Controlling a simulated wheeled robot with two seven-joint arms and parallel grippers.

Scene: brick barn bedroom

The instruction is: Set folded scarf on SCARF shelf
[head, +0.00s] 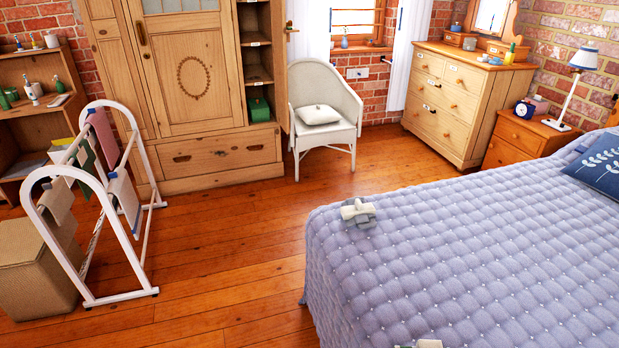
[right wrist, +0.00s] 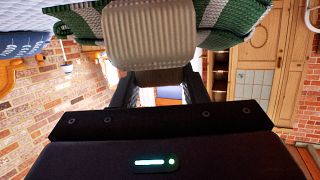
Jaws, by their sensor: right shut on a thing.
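A folded green-and-white striped scarf (right wrist: 215,22) with a ribbed cream band (right wrist: 150,35) fills the top of the right wrist view. My right gripper (right wrist: 160,76) is shut on it at the band; the fingertips are partly hidden behind the band. The labels are too small to read, so I cannot tell which says SCARF.
A green box (head: 259,108) sits in the lowest open compartment. A white chair (head: 322,95) stands right of the wardrobe. A white drying rack (head: 140,215) is at left. The bed (head: 470,240) fills the right, with a grey-and-cream item (head: 358,211) on its corner. Floor between is clear.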

